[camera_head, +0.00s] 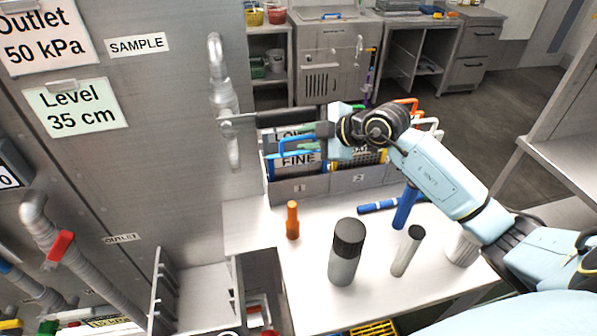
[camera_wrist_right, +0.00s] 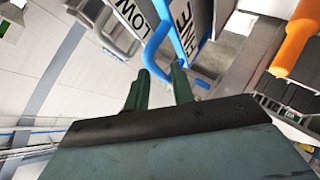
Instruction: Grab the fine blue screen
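The fine screen has a blue loop handle (camera_head: 281,143) and a white plate reading FINE (camera_head: 299,158). It stands in slot 1 of the grey rack (camera_head: 313,186). In the right wrist view the blue handle (camera_wrist_right: 153,58) curves just beyond my fingertips, and the FINE plate (camera_wrist_right: 186,28) is beside it. My right gripper (camera_wrist_right: 160,76) has its two dark green fingers apart with a gap between them. In the head view my right gripper (camera_head: 307,139) is over the rack and partly hides the screens. I cannot tell whether it touches the handle. My left gripper is out of view.
Slot 2 holds other screens. On the bench (camera_head: 315,245) stand an orange bottle (camera_head: 292,220), a black-topped grey cylinder (camera_head: 346,252) and a slimmer tube (camera_head: 407,251). A steel cabinet with a pipe handle (camera_head: 223,90) stands left.

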